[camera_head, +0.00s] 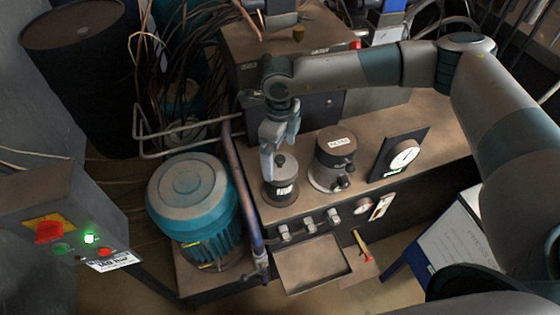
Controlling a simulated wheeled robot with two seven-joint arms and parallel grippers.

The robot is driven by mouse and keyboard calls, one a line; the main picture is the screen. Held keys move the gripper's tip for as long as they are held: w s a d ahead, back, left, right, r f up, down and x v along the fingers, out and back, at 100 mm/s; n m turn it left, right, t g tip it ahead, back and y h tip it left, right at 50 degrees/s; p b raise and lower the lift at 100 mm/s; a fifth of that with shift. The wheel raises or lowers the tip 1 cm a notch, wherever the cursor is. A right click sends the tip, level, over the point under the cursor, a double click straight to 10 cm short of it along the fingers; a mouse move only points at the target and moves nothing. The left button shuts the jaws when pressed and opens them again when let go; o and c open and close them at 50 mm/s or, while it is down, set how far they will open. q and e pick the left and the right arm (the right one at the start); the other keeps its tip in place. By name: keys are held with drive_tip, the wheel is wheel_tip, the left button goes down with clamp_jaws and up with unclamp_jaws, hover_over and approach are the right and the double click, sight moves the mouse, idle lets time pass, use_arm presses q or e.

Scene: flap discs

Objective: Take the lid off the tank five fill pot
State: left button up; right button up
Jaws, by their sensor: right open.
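Two dark pots stand on the brown bench top. The smaller pot (281,190) has a dark lid with a black knob (280,160) and a small white label. The larger pot (331,172) to its right has a dark lid (336,141) with a white label on top. The labels are too small to read, so I cannot tell which pot is tank five's. My right gripper (278,153) points down, open, at the smaller pot's knob. One finger overlaps the pot's left side in the picture; contact is unclear. My left gripper is out of view.
A black gauge panel (402,154) stands right of the pots. Several small valves (310,226) and an open tray (313,264) are at the bench front. A blue motor (192,196) and upright pipe (240,190) stand left. A control box (65,225) is further left.

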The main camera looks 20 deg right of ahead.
drive_tip(key=shift+f, duration=1.2)
drive_tip(key=c, duration=1.2)
